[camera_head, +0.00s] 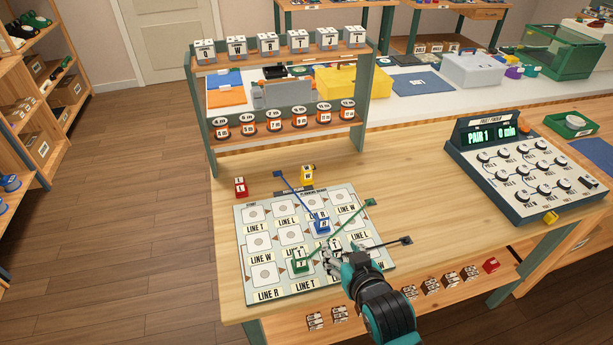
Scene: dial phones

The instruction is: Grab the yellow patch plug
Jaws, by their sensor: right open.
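A yellow block with a dark-marked white label (307,175) stands on the wooden table just beyond the board's back edge. It looks like the yellow patch plug. My right gripper (332,257) is open over the front right of the labelled board (262,291), well in front of the yellow block and apart from it. A blue plug (321,226) and a green plug (300,265) sit on the board close to the gripper. The gripper partly hides a pale block beside it. My left gripper is not in view.
A red block (240,187) stands at the board's back left. Thin blue, green and black rods or cords cross the board. A shelf rack (277,139) rises behind it.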

